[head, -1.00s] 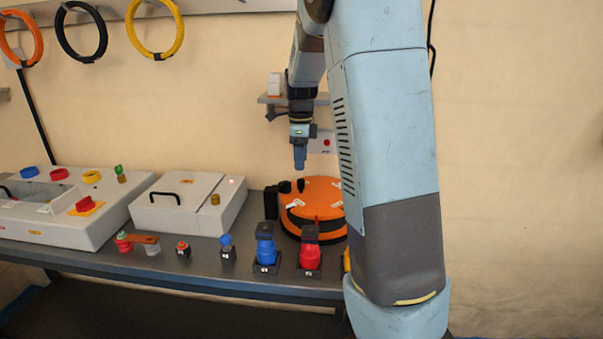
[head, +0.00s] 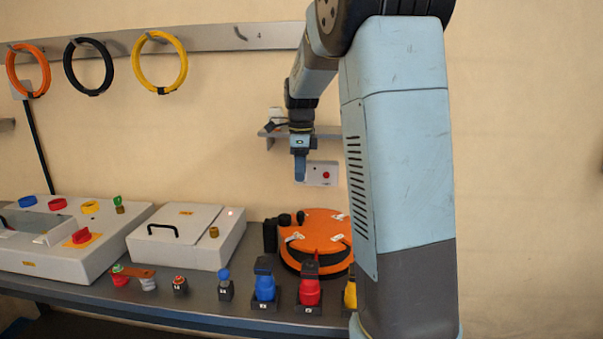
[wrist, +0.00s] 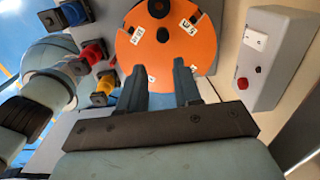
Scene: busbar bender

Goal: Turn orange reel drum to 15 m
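The orange reel drum (head: 318,228) lies flat on the bench, with white labels and black knobs on its top face. In the wrist view the drum (wrist: 188,62) fills the upper middle, with one label near a dark knob and the centre hub visible. The label text is too small to read surely. My gripper (head: 299,180) hangs pointing down above the drum, apart from it. In the wrist view its two fingers (wrist: 160,75) stand apart with nothing between them, below the drum's face in the picture.
Blue (head: 264,287), red (head: 309,291) and yellow (head: 350,294) connectors stand at the bench's front edge by the drum. A grey wall box with a red button (head: 322,174) is behind it. A white lidded case (head: 185,236) stands left. Coloured cable rings hang on the wall.

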